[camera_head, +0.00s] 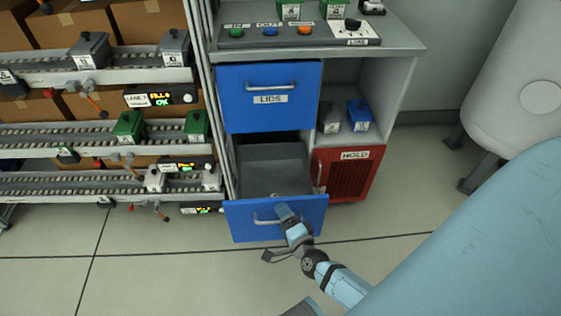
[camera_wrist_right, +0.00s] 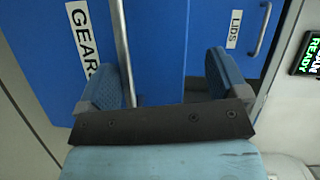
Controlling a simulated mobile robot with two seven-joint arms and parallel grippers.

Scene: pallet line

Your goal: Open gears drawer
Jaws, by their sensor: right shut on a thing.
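The gears drawer (camera_head: 240,222) is the lower blue drawer of the grey cabinet. It stands pulled out, and its grey inside (camera_head: 270,165) shows from above. Its front, with the GEARS label (camera_wrist_right: 84,45), also shows in the right wrist view. My right gripper (camera_head: 285,213) is at the drawer front, shut on its bar handle (camera_head: 262,220). In the right wrist view the handle (camera_wrist_right: 123,50) runs between the two blue fingers, close to the left one. The fingers partly hide the handle in the head view. My left gripper is not in view.
The blue LIDS drawer (camera_head: 268,112) above is shut. A red HOLD door (camera_head: 345,178) is to the right, below a shelf with a grey and a blue part. Conveyor lanes (camera_head: 95,133) stand to the left. The floor in front is clear.

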